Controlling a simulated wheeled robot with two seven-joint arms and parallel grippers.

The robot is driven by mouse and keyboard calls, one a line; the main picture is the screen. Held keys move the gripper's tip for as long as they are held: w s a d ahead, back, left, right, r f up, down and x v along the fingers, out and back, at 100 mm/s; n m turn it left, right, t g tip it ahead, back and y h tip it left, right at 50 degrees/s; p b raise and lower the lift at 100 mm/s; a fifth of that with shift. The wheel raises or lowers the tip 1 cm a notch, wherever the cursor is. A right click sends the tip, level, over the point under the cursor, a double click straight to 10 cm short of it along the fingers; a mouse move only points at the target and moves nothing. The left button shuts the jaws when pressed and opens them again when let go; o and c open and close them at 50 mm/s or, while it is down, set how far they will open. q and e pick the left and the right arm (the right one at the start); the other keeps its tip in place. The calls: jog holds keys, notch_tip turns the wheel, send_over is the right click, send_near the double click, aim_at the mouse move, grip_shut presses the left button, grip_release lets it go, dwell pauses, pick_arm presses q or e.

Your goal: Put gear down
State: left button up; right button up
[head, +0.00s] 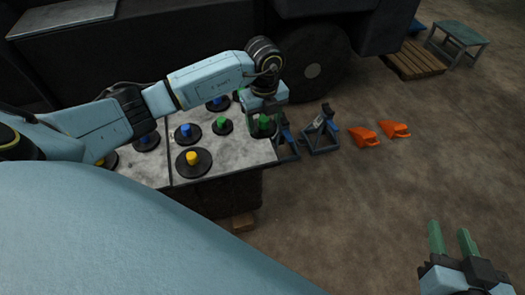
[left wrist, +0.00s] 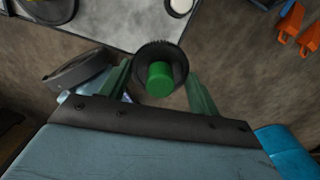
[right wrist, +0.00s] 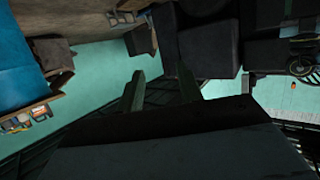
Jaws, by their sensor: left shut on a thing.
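A dark toothed gear with a green hub (left wrist: 160,72) is between the fingers of my left gripper (head: 264,118), which is shut on it. In the head view this gear (head: 264,130) is at the right edge of the grey-topped table (head: 235,157). In the left wrist view it overlaps the table's corner. I cannot tell whether it touches the top. My right gripper (head: 455,240) is open and empty, out over the floor at the lower right.
Several gears stand on the table, among them a yellow-hubbed one (head: 193,160), a blue-hubbed one (head: 187,132) and a green-hubbed one (head: 222,125). A blue jack stand (head: 320,133) and orange chocks (head: 364,137) are right of the table.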

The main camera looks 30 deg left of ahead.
aim_at(263, 128)
pick_arm(q)
jog(key=shift+a+f+n, duration=0.15)
jog(key=shift+f+n, duration=0.1)
jog(key=shift+n, duration=0.05)
notch_tip(263, 128, down, 3)
jog(key=shift+r+b, duration=0.15)
jog(key=shift+b, duration=0.55)
notch_tip(263, 128, down, 3)
jog(key=shift+f+b, duration=0.1)
jog(key=shift+b, duration=0.65)
jog(key=shift+f, duration=0.4)
notch_tip(263, 128, down, 3)
jog(key=shift+r+b, duration=0.15)
jog(key=shift+b, duration=0.8)
pick_arm(e)
notch_tip(263, 128, up, 14)
jog(key=s+a+t+y, duration=0.1)
jog(key=s+t+y, duration=0.1)
jog(key=t, duration=0.8)
jog(key=shift+a+f+t+y, duration=0.2)
jog(key=shift+a+t+y, duration=0.1)
jog(key=shift+y, duration=0.5)
pick_arm(q)
jog(key=shift+f, duration=0.2)
pick_arm(e)
jog(key=shift+s, duration=0.1)
